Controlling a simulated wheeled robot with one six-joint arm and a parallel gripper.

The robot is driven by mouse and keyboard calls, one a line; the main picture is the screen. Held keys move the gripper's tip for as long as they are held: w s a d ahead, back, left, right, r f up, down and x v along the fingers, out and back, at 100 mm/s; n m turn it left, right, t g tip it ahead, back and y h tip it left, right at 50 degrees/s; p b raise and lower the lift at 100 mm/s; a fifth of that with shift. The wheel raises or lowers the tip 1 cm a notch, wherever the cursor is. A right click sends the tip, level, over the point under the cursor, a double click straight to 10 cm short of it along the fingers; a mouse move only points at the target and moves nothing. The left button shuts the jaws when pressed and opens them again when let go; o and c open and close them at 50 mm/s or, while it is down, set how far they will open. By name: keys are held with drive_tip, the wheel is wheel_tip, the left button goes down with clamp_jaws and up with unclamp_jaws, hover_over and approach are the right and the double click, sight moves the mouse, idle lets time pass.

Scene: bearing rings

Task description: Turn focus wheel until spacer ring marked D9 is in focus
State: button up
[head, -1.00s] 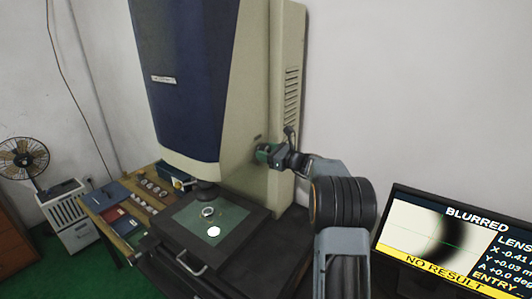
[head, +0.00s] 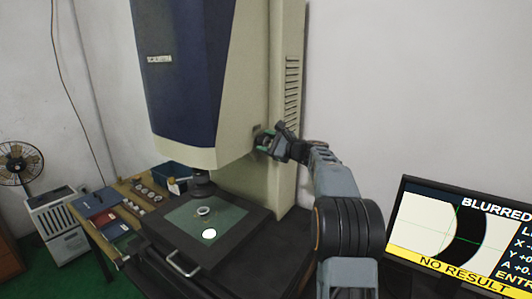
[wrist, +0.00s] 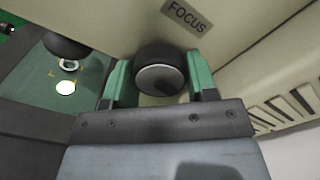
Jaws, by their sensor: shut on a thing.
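The focus wheel (wrist: 160,72) is a dark round knob with a lighter face, below a FOCUS label (wrist: 186,15) on the beige machine. My gripper (wrist: 160,78) is shut on the wheel, with one green finger at each side; in the head view my gripper (head: 266,143) is at the machine's right side. A ring (head: 204,211) lies on the green stage (head: 180,222) under the lens; its marking is too small to read. The monitor (head: 455,238) shows BLURRED and NO RESULT, with a dark curved band on a pale disc.
A wooden bench (head: 128,192) at the left carries several small rings, a blue case (head: 95,203) and a dark bin (head: 172,178). A bright white spot (head: 209,234) is on the stage. A handle (head: 184,266) sticks out in front. White wall stands behind my arm.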

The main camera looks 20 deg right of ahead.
drive_tip(key=shift+f+n+b, duration=0.1)
drive_tip(key=shift+n+b, duration=0.45)
drive_tip(key=shift+n, duration=0.15)
drive_tip(key=o, duration=0.9)
